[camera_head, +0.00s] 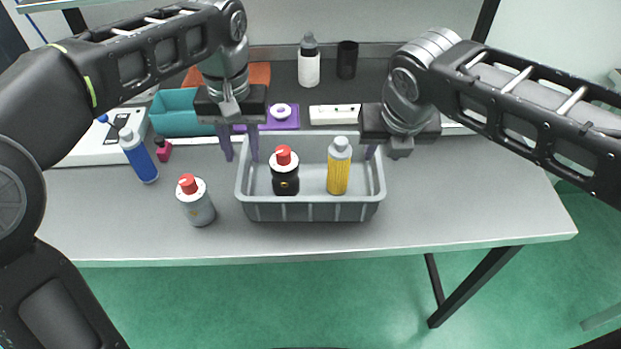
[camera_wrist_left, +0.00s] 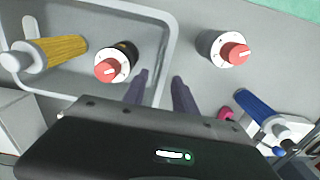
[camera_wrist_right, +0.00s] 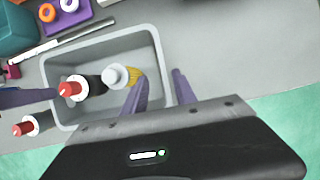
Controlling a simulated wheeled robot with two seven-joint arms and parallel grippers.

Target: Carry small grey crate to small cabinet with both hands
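The small grey crate (camera_head: 310,209) stands on the table and holds a black bottle with a red cap (camera_head: 285,178) and a yellow bottle with a white cap (camera_head: 338,172). My left gripper (camera_head: 240,158) is open at the crate's left wall, one finger on each side of the rim; the rim also shows between the fingers in the left wrist view (camera_wrist_left: 160,84). My right gripper (camera_wrist_right: 158,84) is open at the right wall, with the rim between its fingers. In the head view its fingers are partly hidden. I cannot make out a small cabinet.
A grey bottle with a red cap (camera_head: 197,204) stands left of the crate, and a blue bottle (camera_head: 139,158) farther left. A teal bin (camera_head: 180,115), purple tray (camera_head: 280,120) and white strip (camera_head: 335,115) lie behind. The table's right side (camera_head: 470,200) is clear.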

